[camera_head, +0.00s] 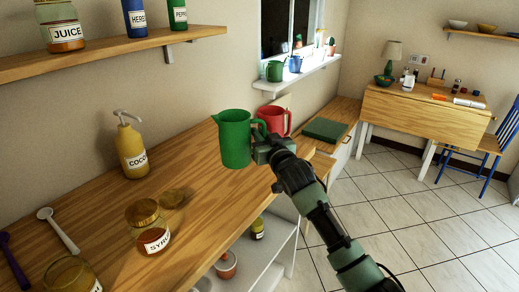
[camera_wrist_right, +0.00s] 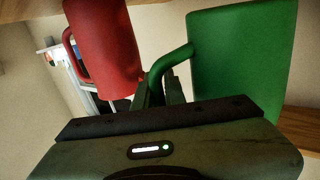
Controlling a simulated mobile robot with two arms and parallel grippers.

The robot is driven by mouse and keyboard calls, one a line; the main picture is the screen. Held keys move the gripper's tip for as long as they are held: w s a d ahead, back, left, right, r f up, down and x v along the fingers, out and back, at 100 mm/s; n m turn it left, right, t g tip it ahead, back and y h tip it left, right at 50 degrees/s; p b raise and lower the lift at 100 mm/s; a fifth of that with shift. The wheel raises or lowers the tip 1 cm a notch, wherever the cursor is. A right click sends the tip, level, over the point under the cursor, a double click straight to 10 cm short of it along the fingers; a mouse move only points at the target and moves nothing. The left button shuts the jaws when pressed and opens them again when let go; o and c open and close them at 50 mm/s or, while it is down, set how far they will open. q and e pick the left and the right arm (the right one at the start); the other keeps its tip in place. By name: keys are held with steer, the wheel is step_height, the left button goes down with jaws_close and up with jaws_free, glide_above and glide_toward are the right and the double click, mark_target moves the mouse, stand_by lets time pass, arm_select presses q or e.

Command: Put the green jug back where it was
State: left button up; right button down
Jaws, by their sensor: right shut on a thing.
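The green jug (camera_head: 235,140) is upright at the far part of the wooden counter (camera_head: 190,195), near its right edge. My right gripper (camera_head: 262,145) is shut on the jug's handle, on the jug's right side. I cannot tell whether the jug's base touches the counter. In the right wrist view the green jug (camera_wrist_right: 240,60) fills the right side, with its handle between the fingers (camera_wrist_right: 163,90). A red jug (camera_head: 274,120) stands just behind and to the right, partly hidden by my gripper; it also shows in the right wrist view (camera_wrist_right: 103,45). My left gripper is out of view.
On the counter are a cocoa pump bottle (camera_head: 132,150), a syrup jar (camera_head: 148,228), a white spoon (camera_head: 58,230) and a purple spoon (camera_head: 14,262). A dark green book-like block (camera_head: 325,129) lies beyond the red jug. A shelf (camera_head: 110,52) hangs above. The counter's middle is clear.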

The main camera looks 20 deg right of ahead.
steer(key=shift+f, duration=2.4)
steer(key=shift+f, duration=0.15)
steer(key=c, duration=1.5)
jaws_free()
steer(key=s, duration=1.2)
steer(key=shift+d, duration=0.4)
